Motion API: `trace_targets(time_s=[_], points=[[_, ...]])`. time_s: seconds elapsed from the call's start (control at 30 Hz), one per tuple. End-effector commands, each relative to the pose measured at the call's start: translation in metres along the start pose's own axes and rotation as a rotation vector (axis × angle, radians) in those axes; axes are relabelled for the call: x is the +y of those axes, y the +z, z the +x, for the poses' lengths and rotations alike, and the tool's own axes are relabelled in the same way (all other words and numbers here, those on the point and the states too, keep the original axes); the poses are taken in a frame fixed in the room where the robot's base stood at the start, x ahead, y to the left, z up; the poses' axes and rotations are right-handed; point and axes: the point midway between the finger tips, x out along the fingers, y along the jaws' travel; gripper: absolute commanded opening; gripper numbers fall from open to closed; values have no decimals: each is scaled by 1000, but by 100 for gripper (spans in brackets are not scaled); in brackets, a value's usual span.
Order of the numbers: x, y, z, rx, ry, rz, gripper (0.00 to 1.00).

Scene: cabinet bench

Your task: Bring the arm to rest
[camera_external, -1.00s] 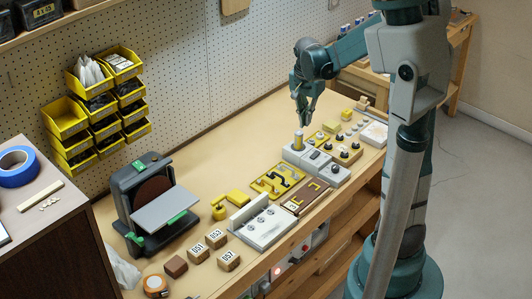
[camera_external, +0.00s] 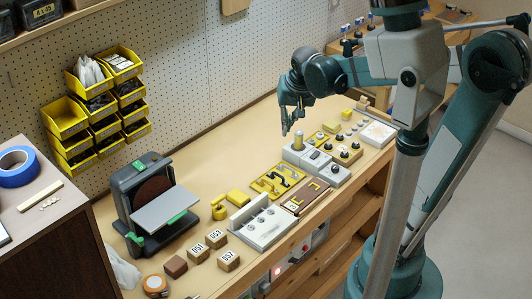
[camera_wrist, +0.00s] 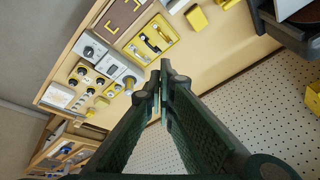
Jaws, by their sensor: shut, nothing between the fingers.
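My gripper (camera_external: 286,132) hangs above the far half of the bench, at the upper left of the grey block with a yellow-topped post (camera_external: 299,140). Its fingers are shut and hold nothing. In the wrist view my gripper (camera_wrist: 162,68) shows its two dark fingers close together in the middle, with the bench items beyond the tips. My arm is folded, with its elbow out at the right of the outside view. No fingertip is seen touching anything.
The bench holds a yellow tray (camera_external: 268,184), a brown board (camera_external: 304,198), a grey plate (camera_external: 262,228), numbered wooden blocks (camera_external: 216,238) and a black disc sander (camera_external: 145,190). Yellow bins (camera_external: 68,118) hang on the pegboard (camera_external: 200,80). Bare bench top lies along the wall.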

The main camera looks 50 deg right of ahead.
Motion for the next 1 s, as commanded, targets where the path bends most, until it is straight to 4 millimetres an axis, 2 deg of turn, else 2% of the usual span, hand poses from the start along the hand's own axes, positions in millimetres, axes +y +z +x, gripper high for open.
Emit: trace_targets(time_s=[0.5, 1.0], points=[[-26, 76, -40, 90, -107, -319, 0], [-37, 146, -62, 193, -200, -612, 0]])
